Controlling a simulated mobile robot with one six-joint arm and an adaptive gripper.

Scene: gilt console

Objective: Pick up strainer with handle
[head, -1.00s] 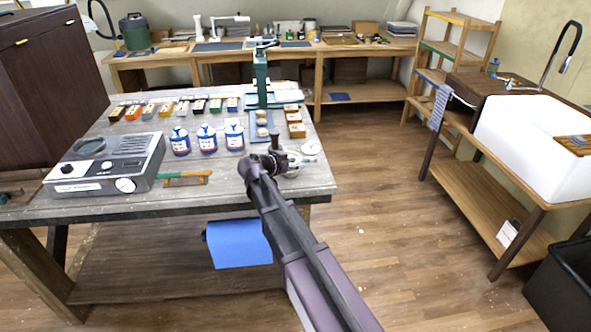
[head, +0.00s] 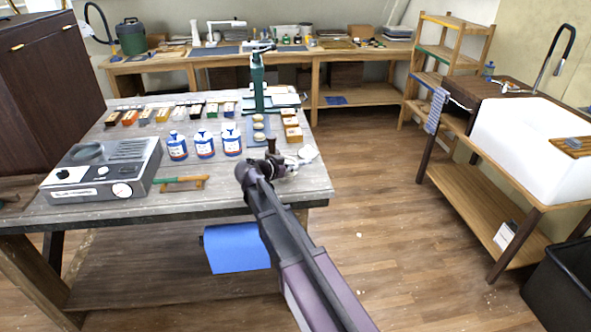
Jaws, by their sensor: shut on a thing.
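My gripper (head: 290,164) reaches over the front right corner of the wooden worktable (head: 235,195). It is shut on a small pale round thing (head: 308,153), which looks like the strainer with handle. Its round end shows just beyond the fingertips, near the table's right edge. Its handle is hidden by the fingers or too small to make out. I cannot tell whether the round end still touches the tabletop.
A grey device with a dial (head: 104,168), a brush (head: 182,183), several blue-labelled bottles (head: 204,144), small blocks (head: 291,124) and a green press (head: 258,85) share the table. A white sink (head: 530,140) stands right. The floor between is clear.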

